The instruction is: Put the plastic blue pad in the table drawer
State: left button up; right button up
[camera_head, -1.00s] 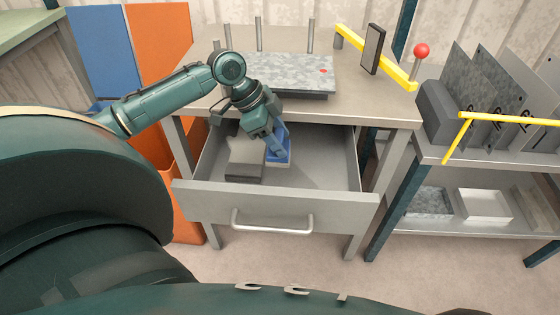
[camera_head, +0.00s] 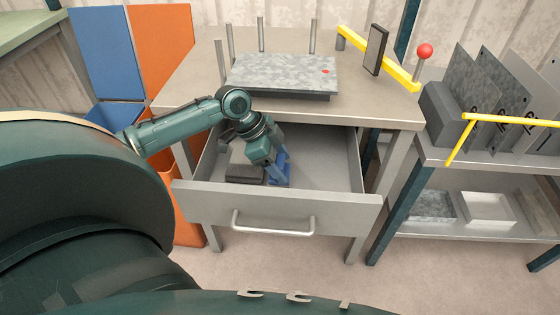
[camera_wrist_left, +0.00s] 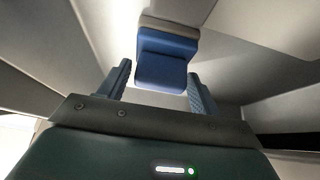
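The table drawer (camera_head: 335,172) is pulled open below the tabletop. My left gripper (camera_head: 280,168) reaches down into it from the left, with its fingers low near the drawer floor. In the left wrist view the blue pad (camera_wrist_left: 163,66), with a grey-beige layer along one edge, shows between and beyond the fingertips. The two fingers (camera_wrist_left: 160,84) are spread, with small gaps beside the pad, so the gripper looks open around it. In the head view the fingers and the pad overlap and are hard to separate. My right gripper is not in view.
A dark grey block (camera_head: 245,174) lies in the drawer left of my gripper. The drawer's right side is clear. A metal sheet (camera_head: 285,72) lies on the tabletop (camera_head: 185,85) among upright rods. A shelf with panels (camera_head: 490,95) stands at the right.

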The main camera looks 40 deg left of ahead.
pick_arm(q)
jog(key=shift+o, duration=0.7)
jog(key=shift+r, duration=0.1)
jog(key=p+v, duration=0.1)
jog(key=v, duration=1.1)
